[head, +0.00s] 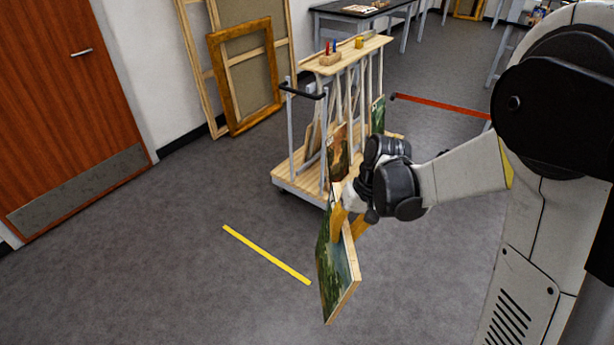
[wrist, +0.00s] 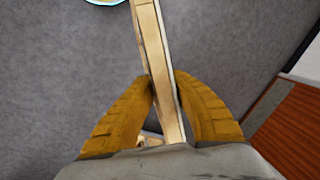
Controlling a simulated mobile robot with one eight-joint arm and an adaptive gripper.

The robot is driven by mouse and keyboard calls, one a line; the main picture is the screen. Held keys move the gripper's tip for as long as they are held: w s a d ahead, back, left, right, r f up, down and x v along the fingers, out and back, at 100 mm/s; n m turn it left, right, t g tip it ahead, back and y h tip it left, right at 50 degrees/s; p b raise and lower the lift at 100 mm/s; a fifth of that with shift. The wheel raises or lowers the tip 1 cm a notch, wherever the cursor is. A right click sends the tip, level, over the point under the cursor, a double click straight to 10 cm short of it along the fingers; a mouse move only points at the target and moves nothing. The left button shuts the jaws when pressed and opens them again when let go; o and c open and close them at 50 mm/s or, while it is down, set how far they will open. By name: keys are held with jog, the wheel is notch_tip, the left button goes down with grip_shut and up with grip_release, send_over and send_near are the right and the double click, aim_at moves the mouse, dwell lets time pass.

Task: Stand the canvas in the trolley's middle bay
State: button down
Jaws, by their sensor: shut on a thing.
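The canvas (head: 338,268) is a painted panel with green and blue tones and a pale wooden edge. It hangs upright, a little tilted, below my gripper (head: 348,225) in the head view. My gripper's yellow fingers are shut on its upper edge. In the wrist view the canvas edge (wrist: 150,45) runs between the fingers of my gripper (wrist: 166,92). The trolley (head: 310,185) stands behind the canvas, with a wooden deck and upright grey dividers. Canvases stand in its bays, one brown (head: 338,150) and one green (head: 378,115). My wrist hides part of the trolley, and I cannot tell which bay is the middle one.
A yellow floor strip (head: 266,255) lies left of the canvas. A red strip (head: 440,105) lies beyond the trolley. Frames (head: 243,75) lean on the wall, beside a wooden door (head: 65,110). The trolley's top shelf (head: 372,50) holds small items. Grey floor at left is clear.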

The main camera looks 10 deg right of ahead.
jog(key=a+b, duration=0.1)
jog(key=a, duration=1.6)
jog(key=shift+a, duration=0.4)
jog(key=shift+d, duration=0.1)
dwell(0.5)
jog(key=d+f+b, duration=0.1)
jog(key=d+f, duration=0.2)
jog(key=d, duration=0.8)
jog(key=d+f+b, duration=0.2)
jog(key=d, duration=0.8)
jog(key=shift+a+r+p, duration=0.55)
jog(key=shift+r+p, duration=0.1)
jog(key=shift+r, duration=0.2)
jog(key=shift+a+r+p, duration=0.6)
jog(key=shift+r+p, duration=0.1)
jog(key=shift+r, duration=0.15)
jog(key=shift+a+r+p, duration=0.55)
jog(key=shift+r+p, duration=0.1)
jog(key=shift+r, duration=0.2)
jog(key=shift+a, duration=0.1)
